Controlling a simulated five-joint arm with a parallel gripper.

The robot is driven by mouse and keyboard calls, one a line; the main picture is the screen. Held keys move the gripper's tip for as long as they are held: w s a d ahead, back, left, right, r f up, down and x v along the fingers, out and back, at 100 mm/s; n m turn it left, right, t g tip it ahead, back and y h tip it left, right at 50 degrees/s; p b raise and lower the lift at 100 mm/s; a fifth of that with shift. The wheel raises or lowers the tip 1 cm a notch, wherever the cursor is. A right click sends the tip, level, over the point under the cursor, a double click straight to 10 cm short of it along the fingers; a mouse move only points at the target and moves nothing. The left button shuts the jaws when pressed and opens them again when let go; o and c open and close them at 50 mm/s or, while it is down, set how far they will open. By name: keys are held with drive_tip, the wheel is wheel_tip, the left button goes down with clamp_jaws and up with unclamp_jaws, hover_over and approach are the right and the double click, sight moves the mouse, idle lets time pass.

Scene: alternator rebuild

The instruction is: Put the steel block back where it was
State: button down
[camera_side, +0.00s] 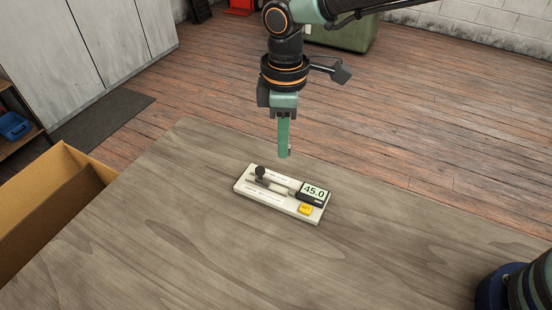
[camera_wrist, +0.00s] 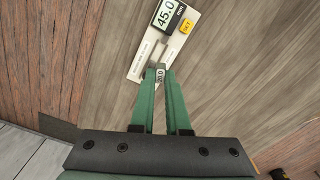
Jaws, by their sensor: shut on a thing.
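My gripper (camera_side: 284,153) is above the wooden table, over the back edge of a white base with a gauge on it. In the side view only a sliver of the block shows at the fingertips. The white base (camera_side: 250,187) lies flat on the table. The gauge display (camera_side: 314,191) reads 45.0, and a yellow tag (camera_side: 305,209) sits beside it.
The wooden table (camera_side: 180,230) is bare around the base. A cardboard box (camera_side: 60,185) stands at the left beyond the table edge. A dark blue and green rounded thing (camera_side: 520,285) is at the lower right.

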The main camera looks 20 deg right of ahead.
sight(243, 223)
wheel_tip(243, 223, up, 8)
drive_tip(key=shift+f, duration=0.1)
drive_tip(key=shift+s+a+r, duration=0.1)
drive_tip(key=shift+a+r, duration=0.15)
drive_tip(key=shift+a, duration=0.1)
drive_tip(key=s+a+f+m, duration=0.2)
drive_tip(key=s+a+m, duration=0.25)
drive_tip(key=a, duration=0.45)
drive_tip(key=f, duration=1.9)
drive_tip(key=shift+w, duration=0.4)
drive_tip(key=shift+f, duration=0.2)
drive_tip(key=c, duration=0.9)
unclamp_jaws()
